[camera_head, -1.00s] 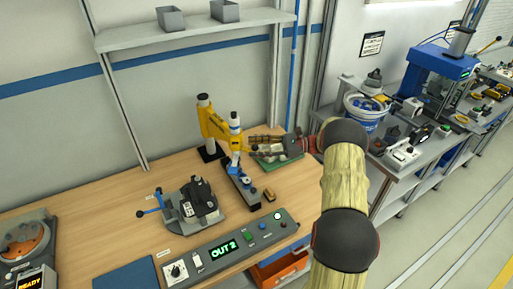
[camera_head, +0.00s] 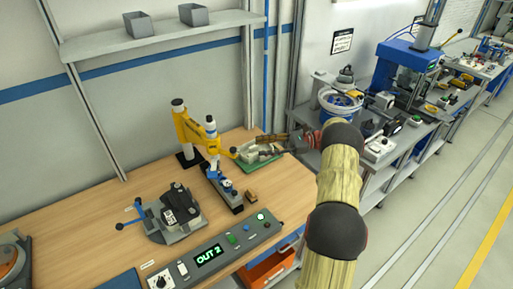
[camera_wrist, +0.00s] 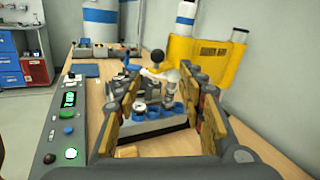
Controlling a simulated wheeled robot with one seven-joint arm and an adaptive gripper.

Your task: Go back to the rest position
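My gripper (camera_wrist: 158,105) is open in the wrist view, its two fingers wide apart with nothing held between them. Beyond and between the fingers is a small grey rack with blue round holders (camera_wrist: 165,112) on the bench. In the head view my arm reaches over the right end of the wooden bench (camera_head: 95,215), and the gripper is small and partly hidden behind the forearm, near a green plate (camera_head: 258,156).
A yellow arm-like device (camera_head: 190,130) stands close to the gripper. A control box reading OUT 2 (camera_head: 208,255) and a dark clamp fixture (camera_head: 172,212) sit on the bench. A blue press (camera_head: 408,62) stands at the right. The floor on the right is clear.

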